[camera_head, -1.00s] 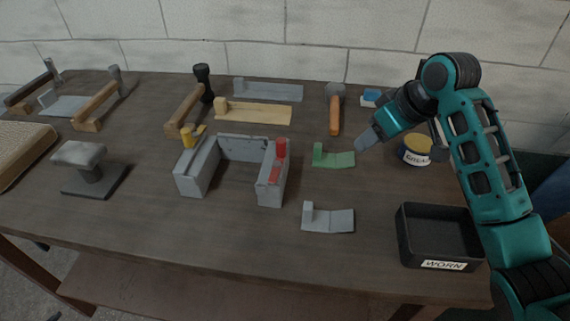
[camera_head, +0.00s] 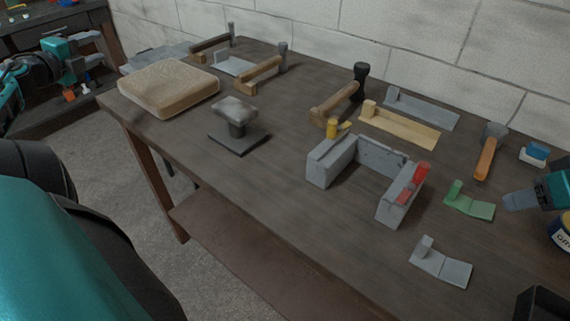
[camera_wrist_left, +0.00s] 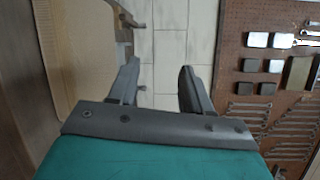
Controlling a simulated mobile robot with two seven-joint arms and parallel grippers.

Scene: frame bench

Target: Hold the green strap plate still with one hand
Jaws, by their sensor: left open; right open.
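The green strap plate (camera_head: 470,207) lies on the bench right of the grey U-shaped frame (camera_head: 340,185), its upright tab at its left end. The fingers of my right gripper (camera_head: 510,202) are at the right edge of the head view, just right of the plate and seemingly apart from it. Most of that arm is out of view. My left gripper (camera_head: 98,48) is at the far upper left, beyond the bench's left end and far from the plate. In the left wrist view its fingers (camera_wrist_left: 158,85) are apart with nothing between them.
A grey strap plate (camera_head: 440,265) lies in front of the green one. A hammer (camera_head: 486,155), a blue-and-white block (camera_head: 535,153) and a partly cut-off tin (camera_head: 562,235) are nearby. A tan pad (camera_head: 170,88) and a grey stand (camera_head: 237,125) occupy the left side.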

